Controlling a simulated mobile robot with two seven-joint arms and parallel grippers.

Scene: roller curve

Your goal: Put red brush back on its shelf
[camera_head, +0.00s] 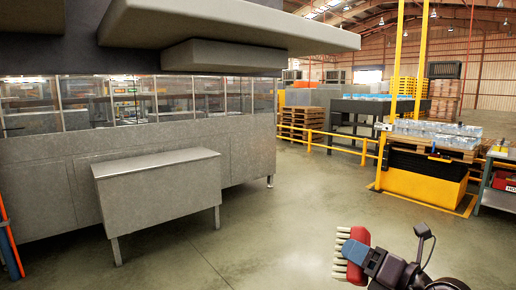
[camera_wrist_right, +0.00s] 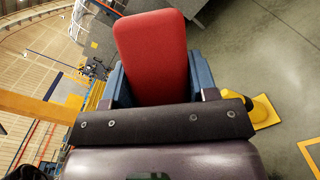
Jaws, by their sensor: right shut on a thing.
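The red brush (camera_head: 352,258) has a red body and pale bristles that point left in the head view. My right gripper (camera_head: 355,252) is shut on it at the lower right of that view and holds it up in the air above the floor. In the right wrist view the smooth red side of the brush (camera_wrist_right: 152,55) stands between the two blue fingers of the right gripper (camera_wrist_right: 155,82); the bristles are hidden there. My left gripper is not in view. I cannot tell which shelf belongs to the brush.
A low grey metal box on legs (camera_head: 160,200) stands before a long grey machine (camera_head: 250,145) at the left. A yellow lift table (camera_head: 425,182) carries a pallet of bottles at the right. A bench (camera_head: 494,198) with a red bin (camera_head: 504,181) is cut by the right edge. The middle floor is clear.

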